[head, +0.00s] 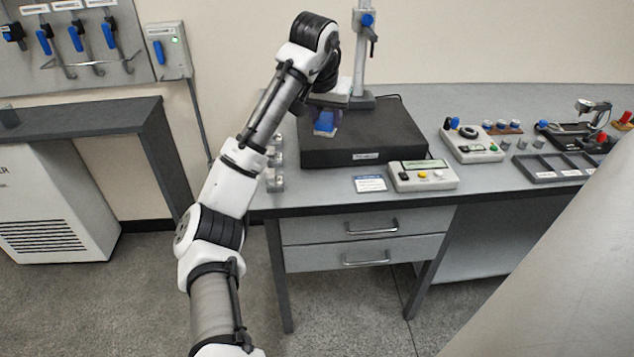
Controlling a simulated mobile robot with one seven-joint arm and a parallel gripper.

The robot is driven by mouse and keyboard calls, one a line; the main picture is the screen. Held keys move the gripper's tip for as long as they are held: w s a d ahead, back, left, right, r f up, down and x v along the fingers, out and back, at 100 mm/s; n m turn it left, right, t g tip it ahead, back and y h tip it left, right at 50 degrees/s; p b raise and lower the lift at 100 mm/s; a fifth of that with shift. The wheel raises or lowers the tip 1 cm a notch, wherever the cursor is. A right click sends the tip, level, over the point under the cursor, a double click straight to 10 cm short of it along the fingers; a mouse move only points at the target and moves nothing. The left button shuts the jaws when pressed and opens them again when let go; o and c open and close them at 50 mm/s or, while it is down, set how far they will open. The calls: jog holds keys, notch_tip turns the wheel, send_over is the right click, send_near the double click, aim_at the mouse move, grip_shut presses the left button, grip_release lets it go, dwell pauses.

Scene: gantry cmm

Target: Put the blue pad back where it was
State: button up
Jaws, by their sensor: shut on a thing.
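The blue pad (325,123) shows as a small blue piece with a paler lower edge, below the end of my arm. My gripper (325,109) is shut on it, mostly hidden behind my wrist and dark in the picture. The pad is over or in front of the left part of a black block (385,140) on the grey bench. I cannot tell whether the pad touches the block's top.
A stand (360,60) rises behind the block. Small metal pieces (275,180) sit at the bench's left edge. A label card (369,184), a button box (423,176), a control box (470,144) and a grey tray (545,178) are to the right.

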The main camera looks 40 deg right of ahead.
notch_tip(320, 180, down, 17)
jog(key=p, duration=0.2)
jog(key=shift+f+p, duration=0.15)
jog(key=shift+p, duration=0.2)
jog(key=shift+f, duration=0.15)
jog(key=o, duration=1)
